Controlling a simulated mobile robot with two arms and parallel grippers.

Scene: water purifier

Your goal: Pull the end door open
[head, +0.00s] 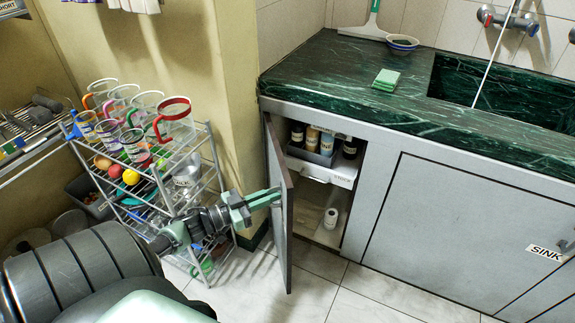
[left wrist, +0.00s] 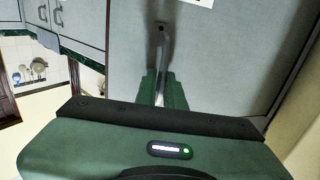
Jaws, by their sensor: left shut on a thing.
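The end door (head: 280,198) of the sink cabinet stands open, swung out towards me on its left hinge side or edge-on in the head view. My left gripper (head: 264,198) reaches from the left to the outer face of the door. In the left wrist view, the gripper fingers (left wrist: 162,92) are shut on a curved metal handle (left wrist: 163,50) on the grey door panel (left wrist: 215,60). The handle is hidden behind the fingers in the head view. My right gripper does not show.
A wire rack (head: 190,180) with glass mugs (head: 175,122) stands left, close to my left arm. Tiled floor (head: 345,296) is clear in front.

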